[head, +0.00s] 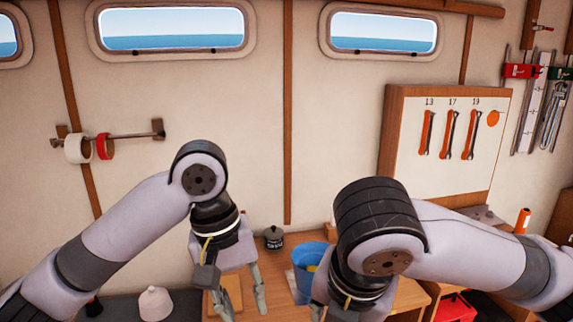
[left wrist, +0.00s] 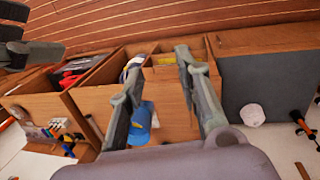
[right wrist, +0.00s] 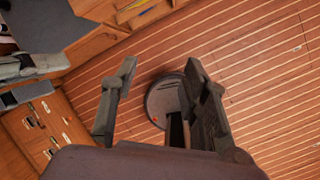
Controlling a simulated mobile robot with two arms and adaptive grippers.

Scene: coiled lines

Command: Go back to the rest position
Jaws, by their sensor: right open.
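My left gripper (head: 242,300) hangs fingers-down over the wooden bench in the head view. In the left wrist view my left gripper (left wrist: 157,68) has its fingers apart with nothing held between them. My right gripper is mostly out of the head view at the bottom, behind its own wrist. In the right wrist view my right gripper (right wrist: 162,68) is open and empty, with the striped wooden floor (right wrist: 260,75) below it.
A blue bucket (head: 308,255) and a dark lidded jar (head: 273,237) stand on the bench between my arms. A white cone-like object (head: 155,303) is at lower left. Wrenches (head: 449,135) hang on the wall board at right. Tape rolls (head: 77,149) hang at left.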

